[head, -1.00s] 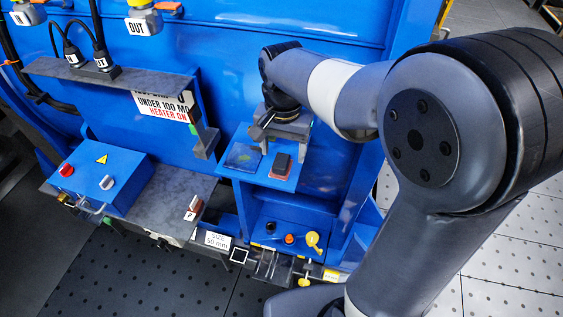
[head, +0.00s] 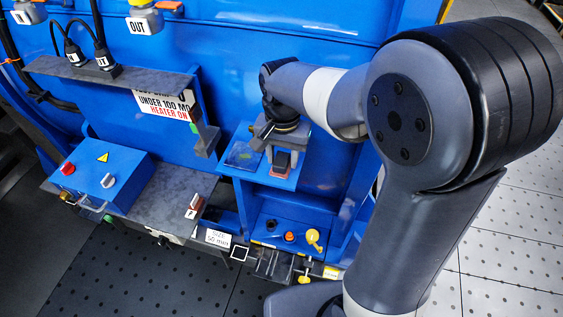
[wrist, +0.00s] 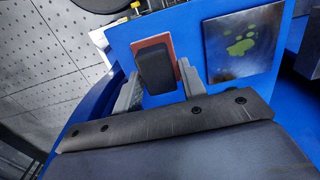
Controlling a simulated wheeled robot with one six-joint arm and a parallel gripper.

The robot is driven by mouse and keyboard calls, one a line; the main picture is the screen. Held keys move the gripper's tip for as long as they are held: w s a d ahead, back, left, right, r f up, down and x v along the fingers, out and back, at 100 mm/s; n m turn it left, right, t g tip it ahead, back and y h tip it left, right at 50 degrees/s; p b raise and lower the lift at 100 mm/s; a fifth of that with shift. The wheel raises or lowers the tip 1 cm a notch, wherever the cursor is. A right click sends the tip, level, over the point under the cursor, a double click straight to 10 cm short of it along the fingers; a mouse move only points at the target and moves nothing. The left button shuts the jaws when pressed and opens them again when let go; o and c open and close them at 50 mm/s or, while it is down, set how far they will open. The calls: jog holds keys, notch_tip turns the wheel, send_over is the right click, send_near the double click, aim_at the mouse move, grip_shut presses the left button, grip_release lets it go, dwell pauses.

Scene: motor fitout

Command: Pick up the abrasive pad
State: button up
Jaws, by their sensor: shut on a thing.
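The abrasive pad (wrist: 154,70) has a black block-like grip on a reddish-brown base, and stands on the blue shelf. It also shows in the head view (head: 281,160), partly covered by my gripper. My gripper (wrist: 160,86) is shut on the pad, with one grey finger on each side of it in the wrist view. In the head view my gripper (head: 281,150) is at the pad from behind and above. The pad's underside is hidden, so I cannot tell whether it touches the shelf.
A dark square plate with a green smear (wrist: 241,43) lies beside the pad; it shows in the head view too (head: 243,154). Below the shelf are a black knob, an orange button and a yellow key-like handle (head: 313,237). A blue control box (head: 103,181) stands at left.

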aim_at(283, 156)
jog(key=shift+c, duration=0.5)
notch_tip(283, 156, up, 10)
jog(key=shift+r+b, duration=0.1)
jog(key=shift+b, duration=0.25)
jog(key=o, duration=0.5)
jog(key=shift+c, duration=0.2)
jog(key=c, duration=0.4)
